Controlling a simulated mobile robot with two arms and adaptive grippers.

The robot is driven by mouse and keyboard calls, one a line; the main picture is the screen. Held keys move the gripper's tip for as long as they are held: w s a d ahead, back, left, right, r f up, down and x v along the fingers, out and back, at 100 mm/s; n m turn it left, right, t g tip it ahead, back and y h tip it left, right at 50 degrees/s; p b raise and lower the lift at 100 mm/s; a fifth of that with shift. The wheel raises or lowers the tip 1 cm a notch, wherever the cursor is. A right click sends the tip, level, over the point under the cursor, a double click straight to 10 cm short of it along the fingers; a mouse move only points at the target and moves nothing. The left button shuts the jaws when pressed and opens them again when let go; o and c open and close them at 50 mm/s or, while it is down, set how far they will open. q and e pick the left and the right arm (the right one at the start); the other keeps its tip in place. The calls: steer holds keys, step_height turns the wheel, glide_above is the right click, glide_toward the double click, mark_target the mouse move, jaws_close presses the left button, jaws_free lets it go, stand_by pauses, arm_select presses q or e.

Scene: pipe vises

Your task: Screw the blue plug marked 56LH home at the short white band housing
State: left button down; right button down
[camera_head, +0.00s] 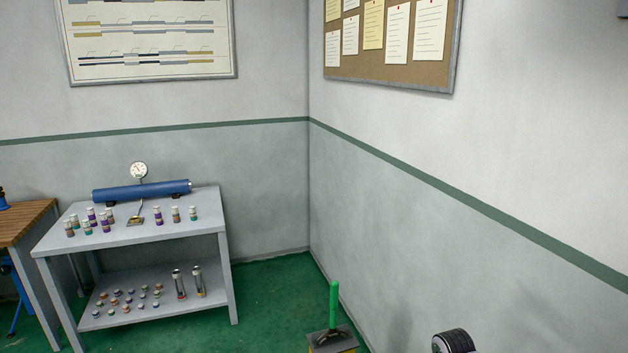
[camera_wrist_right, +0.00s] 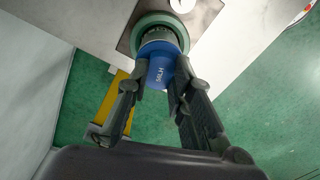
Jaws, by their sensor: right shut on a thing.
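The collar lies in front of a dark square plate (camera_wrist_right: 128,38). No white band is clearly visible on it, so I cannot confirm which housing it is. My left gripper is in neither view.
A grey two-tier table (camera_head: 180,236) at the left holds a blue pipe (camera_head: 142,191) with a gauge, and several small coloured fittings. A green upright bar (camera_head: 334,304) stands on a yellow-sided base. A dark ribbed cylinder (camera_head: 453,342) shows at the bottom edge. Green floor between is clear.

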steer(key=n+b, duration=0.1)
steer(key=n, duration=0.4)
steer(key=shift+d+f, duration=0.1)
steer(key=n+b, duration=0.1)
steer(key=n, duration=0.3)
steer(key=shift+n, duration=0.7)
steer(key=n+b, duration=0.1)
steer(key=n, duration=0.2)
steer(key=shift+f+b, duration=0.1)
steer(key=shift+b, duration=0.3)
steer(key=n+b, duration=0.2)
steer(key=n, duration=0.2)
steer(key=shift+n, duration=0.4)
steer(key=c, duration=2)
jaws_free()
jaws_close()
